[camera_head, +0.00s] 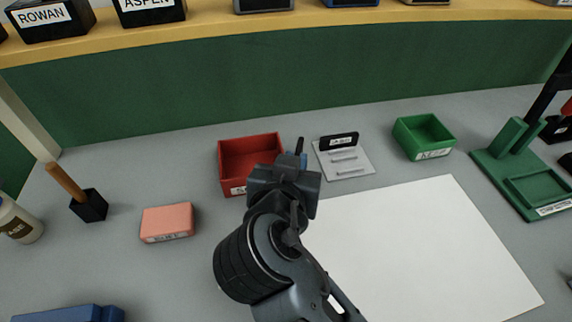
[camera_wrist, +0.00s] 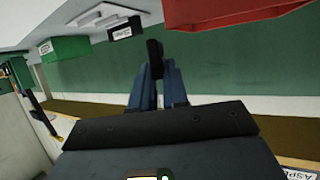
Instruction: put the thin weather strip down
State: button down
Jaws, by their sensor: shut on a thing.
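My gripper (camera_head: 296,159) is above the grey table, in front of the red bin's right side in the head view. In the wrist view, its two blue fingers (camera_wrist: 157,88) are shut on a thin black strip (camera_wrist: 153,55), which I take to be the weather strip. The strip stands out past the fingertips. In the head view only a short dark end of the strip (camera_head: 300,145) shows above my gripper, and the rest is hidden. Nothing is seen touching the strip's free end.
A red bin (camera_head: 228,178) is just left of my gripper. A grey plate (camera_head: 357,171) with light strips and a black labelled block (camera_head: 339,141) is to the right, then a green bin (camera_head: 423,138) and green stand (camera_head: 507,183). A white sheet (camera_head: 425,240) lies clear in front.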

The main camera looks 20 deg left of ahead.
jog(key=w+f+m+h, duration=0.1)
jog(key=w+d+m+h, duration=0.1)
jog(key=w, duration=0.1)
jog(key=w+d+f+m+h, duration=0.1)
jog(key=h, duration=0.1)
jog(key=shift+w+f, duration=0.3)
jog(key=shift+f, duration=0.05)
jog(key=w+d+r+m+g+h, duration=0.2)
jog(key=w+d+r+m+h, duration=0.2)
jog(key=w+m+h, duration=0.15)
notch_tip(320, 180, down, 6)
jog(key=b, duration=0.4)
jog(key=shift+s+d+f, duration=0.15)
jog(key=shift+s+f+b, duration=0.1)
jog(key=shift+f+b, duration=0.3)
jog(key=shift+f, duration=0.15)
